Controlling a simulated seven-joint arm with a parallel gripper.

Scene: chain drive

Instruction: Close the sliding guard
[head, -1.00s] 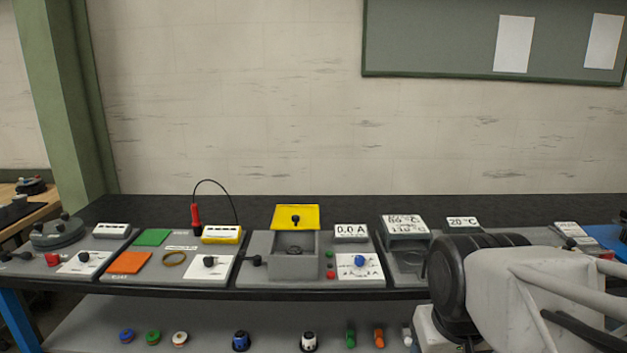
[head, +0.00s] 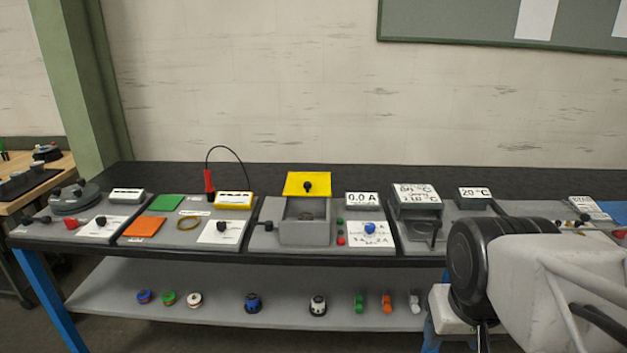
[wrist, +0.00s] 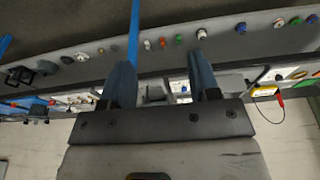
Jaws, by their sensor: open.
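The sliding guard is a yellow plate (head: 307,184) with a black knob (head: 307,187) on it. In the head view it sits at the back of a grey open-topped housing (head: 305,232), and the housing's inside shows. My gripper (wrist: 165,75) shows in the wrist view with its two blue-grey fingers apart and nothing between them. The bench lies beyond the fingers, apart from them. In the head view my arm is at the lower right, in front of the bench, and the gripper's fingers are not seen there.
A 0.0 A display (head: 362,200) and a white panel with a blue knob (head: 370,229) stand right of the housing. A black lever knob (head: 268,226) is at its left. A red probe (head: 209,184) with a cable stands further left. A lower shelf (head: 220,300) holds several small parts.

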